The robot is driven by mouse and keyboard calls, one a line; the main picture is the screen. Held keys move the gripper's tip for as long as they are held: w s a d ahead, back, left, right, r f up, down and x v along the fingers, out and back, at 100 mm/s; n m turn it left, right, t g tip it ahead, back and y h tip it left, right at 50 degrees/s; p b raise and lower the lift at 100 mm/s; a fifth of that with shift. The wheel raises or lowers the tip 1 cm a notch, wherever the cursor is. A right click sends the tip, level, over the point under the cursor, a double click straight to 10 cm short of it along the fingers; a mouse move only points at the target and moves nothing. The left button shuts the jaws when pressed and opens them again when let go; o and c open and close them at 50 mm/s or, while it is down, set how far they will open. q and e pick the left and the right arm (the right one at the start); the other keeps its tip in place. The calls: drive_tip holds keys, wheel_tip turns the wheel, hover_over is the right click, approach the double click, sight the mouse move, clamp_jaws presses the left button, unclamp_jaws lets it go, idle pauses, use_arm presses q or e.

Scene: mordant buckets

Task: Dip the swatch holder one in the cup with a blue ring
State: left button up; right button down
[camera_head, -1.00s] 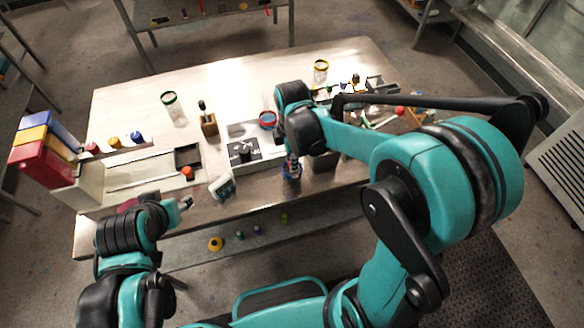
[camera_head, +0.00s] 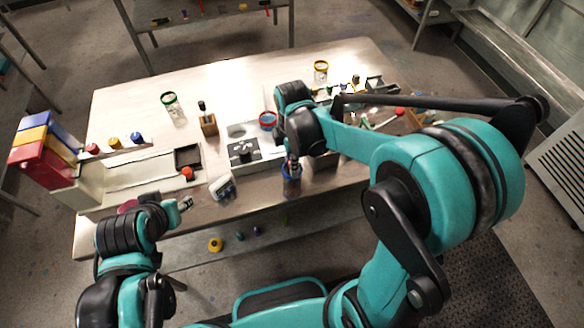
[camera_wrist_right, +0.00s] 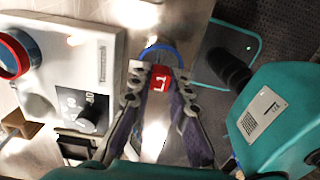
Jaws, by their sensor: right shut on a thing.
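My right gripper (camera_wrist_right: 160,82) is shut on swatch holder one, whose red block (camera_wrist_right: 161,78) with a white "1" shows between the fingertips. The rest of the holder is hidden. The cup with a blue ring (camera_wrist_right: 164,48) lies just beyond the fingertips in the wrist view. In the head view this cup (camera_head: 291,173) stands near the table's front edge, with my right gripper (camera_head: 293,162) right over it. I cannot tell how deep the holder is inside. My left gripper (camera_head: 186,203) is near the front left edge, too small to judge its jaws.
Cups with green (camera_head: 170,99) and yellow (camera_head: 320,65) rings stand farther back. A wooden block with a dark-handled tool (camera_head: 209,125) and coloured bins (camera_head: 42,150) are at left.

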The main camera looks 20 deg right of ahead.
drive_tip(key=shift+r+p, duration=2.65)
drive_tip(key=shift+r, duration=0.85)
wheel_tip(320, 180, up, 3)
drive_tip(key=shift+p, duration=1.15)
drive_tip(key=shift+d, duration=0.1)
